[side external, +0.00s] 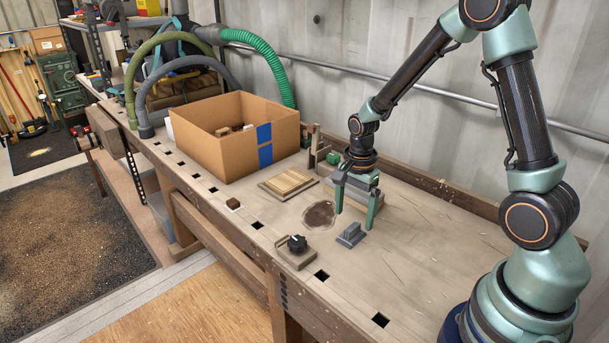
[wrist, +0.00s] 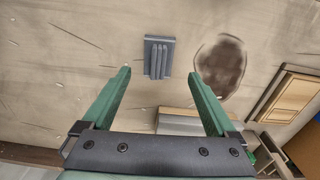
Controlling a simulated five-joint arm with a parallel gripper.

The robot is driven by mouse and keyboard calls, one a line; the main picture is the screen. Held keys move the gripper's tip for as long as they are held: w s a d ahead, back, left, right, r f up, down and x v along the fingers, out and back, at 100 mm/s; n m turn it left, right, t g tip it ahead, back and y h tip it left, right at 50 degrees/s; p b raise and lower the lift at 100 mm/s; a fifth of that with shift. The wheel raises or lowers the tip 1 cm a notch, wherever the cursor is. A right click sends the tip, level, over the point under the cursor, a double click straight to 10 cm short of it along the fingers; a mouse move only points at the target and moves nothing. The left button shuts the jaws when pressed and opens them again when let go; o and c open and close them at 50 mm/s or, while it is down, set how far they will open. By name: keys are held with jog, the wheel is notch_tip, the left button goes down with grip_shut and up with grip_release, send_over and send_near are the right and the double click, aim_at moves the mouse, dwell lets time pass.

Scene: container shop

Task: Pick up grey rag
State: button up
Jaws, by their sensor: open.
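The grey rag (side external: 351,236) appears as a small, flat grey piece with raised ridges, lying on the wooden bench top. In the wrist view the rag (wrist: 158,57) lies just beyond the fingertips, roughly centred between them. My gripper (side external: 354,220) points down near the rag, its green fingers spread and nothing between them. The gripper also shows in the wrist view (wrist: 160,73). The fingers appear apart from the rag; their exact height above the bench is hard to tell.
A dark brown stain (side external: 319,215) marks the bench beside the rag. A wooden block with a black knob (side external: 296,249), a slatted wooden piece (side external: 288,184) and a cardboard box (side external: 220,145) stand to the left. A grey block (wrist: 181,122) sits behind the gripper. The bench's right part is clear.

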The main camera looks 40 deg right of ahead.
aim_at(352, 225)
jog(key=shift+s+a+f, duration=0.1)
jog(key=shift+a+f, duration=0.05)
jog(key=shift+f, duration=0.95)
jog(key=shift+s+a+f, duration=0.1)
jog(key=shift+a+f, duration=0.05)
jog(key=shift+f, duration=0.95)
jog(key=c, duration=1.4)
jog(key=shift+c, duration=0.2)
jog(key=shift+r, duration=0.1)
notch_tip(352, 225, up, 20)
